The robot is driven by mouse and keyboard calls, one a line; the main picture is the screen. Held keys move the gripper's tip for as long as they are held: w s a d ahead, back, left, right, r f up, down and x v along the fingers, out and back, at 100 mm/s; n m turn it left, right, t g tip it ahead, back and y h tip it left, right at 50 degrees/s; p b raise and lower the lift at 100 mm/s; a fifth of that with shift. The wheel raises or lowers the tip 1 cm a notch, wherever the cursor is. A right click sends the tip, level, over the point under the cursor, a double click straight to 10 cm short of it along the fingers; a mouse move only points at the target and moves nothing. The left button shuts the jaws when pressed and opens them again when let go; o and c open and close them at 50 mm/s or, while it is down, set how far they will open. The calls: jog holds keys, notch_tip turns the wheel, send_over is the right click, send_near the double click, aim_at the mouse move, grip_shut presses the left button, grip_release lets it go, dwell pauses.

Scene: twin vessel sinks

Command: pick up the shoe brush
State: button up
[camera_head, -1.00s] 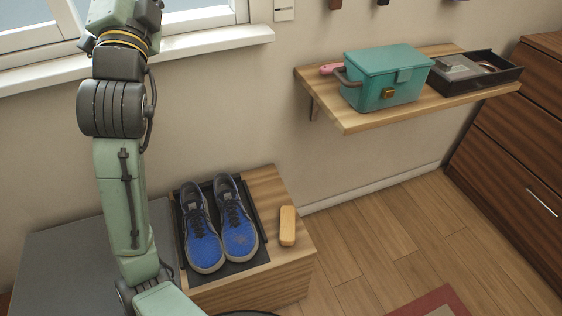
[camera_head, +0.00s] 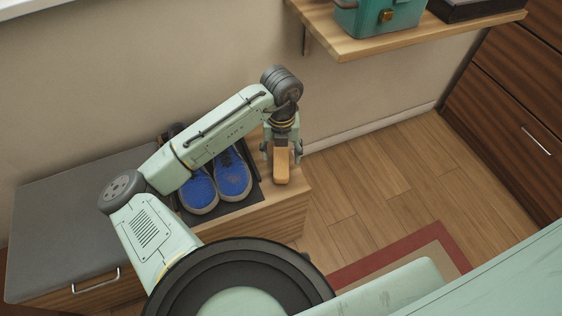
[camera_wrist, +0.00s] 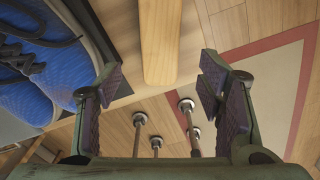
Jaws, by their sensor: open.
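The shoe brush (camera_head: 281,167), a tan wooden block with rounded ends, lies on the wooden top of the low bench, right of the blue shoes. My gripper (camera_head: 281,154) points down over its far part, with a finger on each side in the picture. In the wrist view the brush (camera_wrist: 160,38) runs from the top edge down to between the lines of my open fingers (camera_wrist: 160,78). I see a gap on both sides of it. I cannot tell how far the fingertips are above the bench top.
A pair of blue shoes (camera_head: 233,178) stands on a dark tray (camera_head: 252,192) close left of the brush, partly behind my arm. The grey cushion (camera_head: 75,210) is farther left. A wooden shelf (camera_head: 350,47) with a teal box (camera_head: 375,18) is at upper right.

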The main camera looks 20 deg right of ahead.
aim_at(281, 166)
notch_tip(281, 166, down, 8)
jog(key=shift+r+p, duration=0.15)
jog(key=shift+p, duration=0.3)
jog(key=shift+c, duration=0.2)
jog(key=c, duration=1.3)
jog(key=shift+r, duration=0.15)
jog(key=shift+r, duration=0.55)
notch_tip(281, 166, up, 2)
jog(key=shift+r+b, duration=0.15)
jog(key=shift+b, duration=0.25)
jog(key=s+a+b, duration=0.1)
jog(key=s, duration=0.4)
jog(key=s+a+r+b, duration=0.1)
jog(key=s+a, duration=0.1)
jog(key=s, duration=0.3)
jog(key=s+a, duration=0.1)
jog(key=s, duration=0.4)
jog(key=shift+s+a+r+b, duration=0.15)
jog(key=shift+s+a+b, duration=0.05)
jog(key=shift+b, duration=0.2)
